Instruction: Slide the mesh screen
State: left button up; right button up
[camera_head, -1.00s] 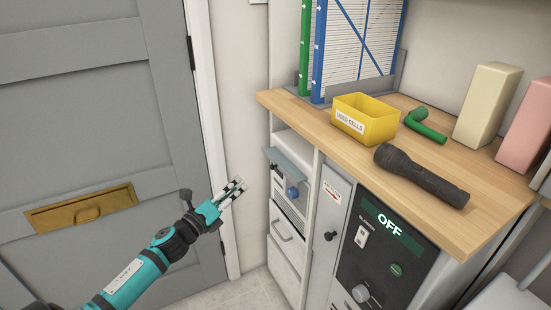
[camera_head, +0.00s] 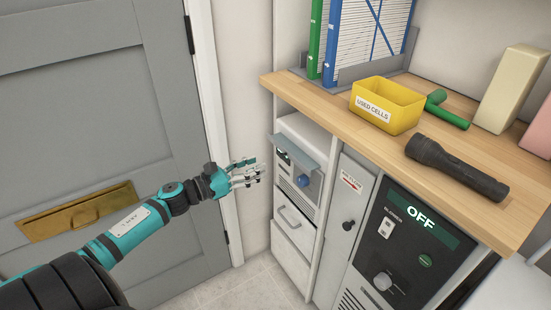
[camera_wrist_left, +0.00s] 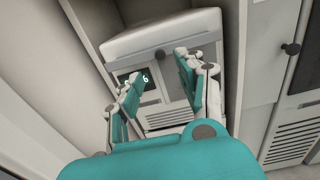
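A blue-framed screen (camera_head: 372,40) with a fine lined mesh stands upright in a grey rack on the wooden counter. A green-framed screen (camera_head: 316,40) stands just left of it; most of its face is hidden. The tops of both are cut off by the picture edge. My left gripper (camera_head: 262,172) is open and empty, below the counter, in front of a small device (camera_head: 301,178) in the cabinet. In the left wrist view its two fingers (camera_wrist_left: 160,68) are spread before that device, with its lit display between them. My right gripper is not in view.
On the counter (camera_head: 300,97) are a yellow "USED CELLS" bin (camera_head: 402,92), a green tool (camera_head: 446,112), a black flashlight (camera_head: 455,170) and cream and pink blocks. A panel (camera_head: 408,240) below reads OFF. A grey door (camera_head: 90,120) stands at left.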

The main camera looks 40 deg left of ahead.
aim_at(280, 156)
pick_arm(q)
jog(key=x, duration=0.7)
jog(key=shift+w+d, duration=0.1)
jog(key=shift+w, duration=0.1)
jog(key=shift+c, duration=0.4)
grip_shut()
